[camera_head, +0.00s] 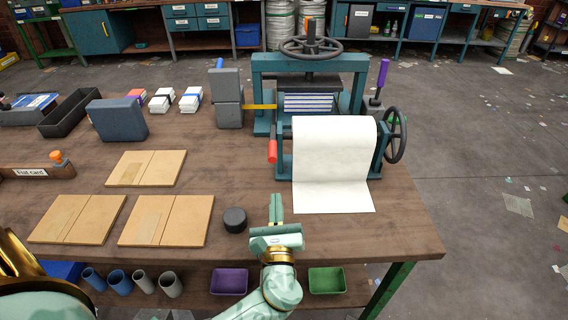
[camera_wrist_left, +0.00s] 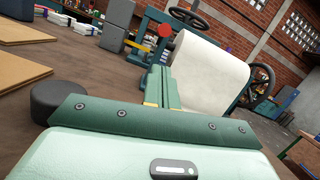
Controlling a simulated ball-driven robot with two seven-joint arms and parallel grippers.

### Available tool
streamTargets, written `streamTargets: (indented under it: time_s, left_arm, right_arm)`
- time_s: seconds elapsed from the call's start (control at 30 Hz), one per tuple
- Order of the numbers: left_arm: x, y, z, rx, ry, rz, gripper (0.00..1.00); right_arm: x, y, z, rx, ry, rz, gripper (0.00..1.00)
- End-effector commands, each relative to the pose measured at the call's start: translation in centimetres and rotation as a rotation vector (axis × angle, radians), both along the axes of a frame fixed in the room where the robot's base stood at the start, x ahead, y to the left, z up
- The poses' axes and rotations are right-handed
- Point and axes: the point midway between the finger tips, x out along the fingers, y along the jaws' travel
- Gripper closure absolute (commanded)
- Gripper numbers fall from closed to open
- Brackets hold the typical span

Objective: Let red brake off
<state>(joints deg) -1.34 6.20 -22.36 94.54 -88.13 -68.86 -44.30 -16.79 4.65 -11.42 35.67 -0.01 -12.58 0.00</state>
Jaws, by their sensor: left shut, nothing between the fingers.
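The red brake handle (camera_head: 272,151) sits on the left side of the paper roll stand, in front of the teal press. It also shows in the left wrist view (camera_wrist_left: 165,31), just beyond the fingertips. A white paper sheet (camera_head: 333,165) hangs from the roll down onto the bench. My left gripper (camera_head: 276,198) is shut and empty above the bench, short of the red handle and apart from it, with its fingers pointing toward the stand. In the left wrist view the closed fingers (camera_wrist_left: 158,82) point up toward the handle. My right gripper is not in view.
A dark round puck (camera_head: 235,220) lies left of my left gripper. Tan boards (camera_head: 166,220) lie at the left. The teal press (camera_head: 262,85) with a black handwheel stands behind the roll. A second handwheel (camera_head: 396,135) is at the roll's right.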

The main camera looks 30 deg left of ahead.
Motion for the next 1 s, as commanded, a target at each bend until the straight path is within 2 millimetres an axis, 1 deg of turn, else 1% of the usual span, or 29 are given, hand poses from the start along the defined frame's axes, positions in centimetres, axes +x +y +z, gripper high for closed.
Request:
streamTargets:
  time_s: [0.27,0.47,0.57,0.8,1.0]
  left_arm:
    - [-0.2,-0.2,0.0,0.000,0.001,0.023,1.00]
    - [0.1,0.0,0.1,0.001,0.000,0.022,1.00]
    - [1.0,0.6,0.4,0.003,-0.001,0.023,1.00]
    - [4.5,3.0,1.4,0.002,-0.003,0.023,1.00]
    - [6.9,4.6,2.1,0.003,-0.001,0.022,1.00]
  right_arm:
    - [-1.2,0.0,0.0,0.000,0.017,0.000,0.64]
    - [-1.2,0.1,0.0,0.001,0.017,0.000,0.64]
    - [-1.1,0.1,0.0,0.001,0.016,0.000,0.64]
    - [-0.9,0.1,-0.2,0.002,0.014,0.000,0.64]
    - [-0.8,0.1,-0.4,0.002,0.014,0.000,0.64]
